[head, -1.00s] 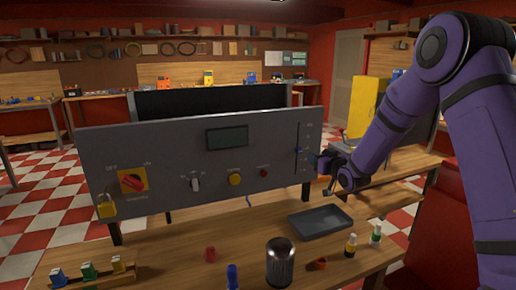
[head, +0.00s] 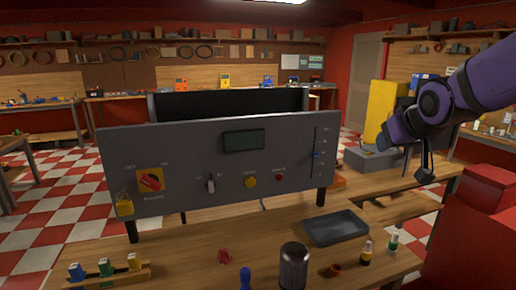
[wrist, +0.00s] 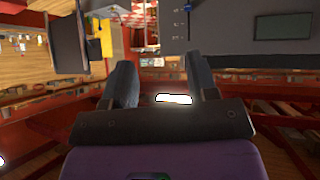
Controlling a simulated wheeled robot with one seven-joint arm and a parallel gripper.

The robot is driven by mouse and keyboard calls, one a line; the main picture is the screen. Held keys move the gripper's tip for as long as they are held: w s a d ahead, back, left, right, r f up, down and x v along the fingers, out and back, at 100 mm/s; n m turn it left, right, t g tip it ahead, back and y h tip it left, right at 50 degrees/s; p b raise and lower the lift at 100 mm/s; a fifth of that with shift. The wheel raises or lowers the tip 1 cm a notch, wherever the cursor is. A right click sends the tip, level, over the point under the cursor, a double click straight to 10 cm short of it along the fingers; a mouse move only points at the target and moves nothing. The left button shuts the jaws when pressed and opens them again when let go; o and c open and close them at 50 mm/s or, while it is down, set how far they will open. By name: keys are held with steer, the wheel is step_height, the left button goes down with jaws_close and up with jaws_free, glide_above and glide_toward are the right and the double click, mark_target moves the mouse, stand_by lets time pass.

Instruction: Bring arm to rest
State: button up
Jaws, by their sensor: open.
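My purple arm reaches in from the upper right in the head view. My gripper (head: 417,160) is at the right, in the air beyond the right end of the grey control panel (head: 226,195) and apart from it. In the wrist view my gripper (wrist: 160,80) shows two dark fingers spread apart with nothing between them. The panel also shows in the wrist view (wrist: 225,25), which looks tilted over. The panel carries a screen, a red and yellow rotary switch, a yellow button, a red button and a blue-knobbed slider.
A dark tray (head: 336,228), a dark cylinder (head: 293,267), small bottles (head: 366,253) and a red part (head: 225,256) are on the wooden table. A red cabinet (head: 480,235) stands at the right.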

steer(key=s+f+m+g, duration=0.1)
steer(key=s+g, duration=0.3)
steer(key=s, duration=2)
steer(key=shift+s+a+g, duration=0.2)
steer(key=shift+s+g, duration=0.15)
steer(key=shift+g, duration=0.05)
steer(key=shift+c, duration=1)
steer(key=shift+d, duration=0.1)
